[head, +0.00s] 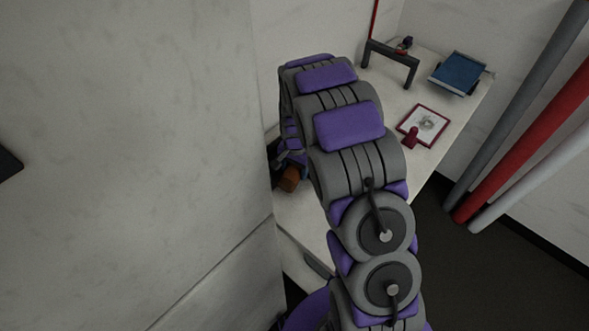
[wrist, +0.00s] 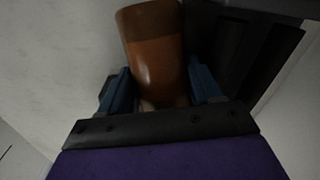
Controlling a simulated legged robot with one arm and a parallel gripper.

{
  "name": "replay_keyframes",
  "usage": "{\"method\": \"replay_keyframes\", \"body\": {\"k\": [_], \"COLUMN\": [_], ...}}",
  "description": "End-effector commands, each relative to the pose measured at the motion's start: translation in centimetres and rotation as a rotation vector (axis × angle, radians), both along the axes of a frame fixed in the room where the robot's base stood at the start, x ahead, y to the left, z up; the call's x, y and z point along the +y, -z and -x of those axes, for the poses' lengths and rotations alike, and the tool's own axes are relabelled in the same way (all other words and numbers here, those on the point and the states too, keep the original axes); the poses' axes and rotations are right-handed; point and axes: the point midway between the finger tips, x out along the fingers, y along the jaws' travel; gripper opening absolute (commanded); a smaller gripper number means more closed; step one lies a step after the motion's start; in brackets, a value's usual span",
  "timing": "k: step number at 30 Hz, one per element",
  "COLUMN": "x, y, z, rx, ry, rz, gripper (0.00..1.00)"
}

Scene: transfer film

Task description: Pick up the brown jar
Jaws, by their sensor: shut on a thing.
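The brown jar (wrist: 158,62) stands out large in the wrist view, between the two blue fingers of my gripper (wrist: 160,90). My gripper is shut on it. The jar is slightly tilted in that view, and its lower end is hidden by my gripper's body. In the head view a small part of the brown jar (head: 290,178) shows at the left side of the table, next to my gripper (head: 285,168). My own arm covers much of the gripper there. I cannot tell whether the jar touches the table.
The pale table (head: 425,155) holds a framed picture (head: 424,124), a small dark red object (head: 410,137), a grey stand (head: 391,62) and a blue book (head: 457,73). A pale wall (head: 130,130) stands close on the left. Grey, red and white pipes (head: 525,140) run at the right.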

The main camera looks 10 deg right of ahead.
Motion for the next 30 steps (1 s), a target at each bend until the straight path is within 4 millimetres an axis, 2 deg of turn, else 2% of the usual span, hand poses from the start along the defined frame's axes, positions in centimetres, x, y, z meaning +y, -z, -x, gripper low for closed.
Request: {"method": "replay_keyframes", "body": {"k": [5, 11, 30], "x": [0.0, 0.0, -0.6], "y": [-1.1, -3.9, -4.4], "z": [0.0, -0.2, 9.4], "rx": [-0.001, -0.007, 0.004], "ry": [0.0, 0.0, 0.002], "rz": [0.001, 0.001, -0.001], "gripper": [0.21, 0.21, 0.21]}}
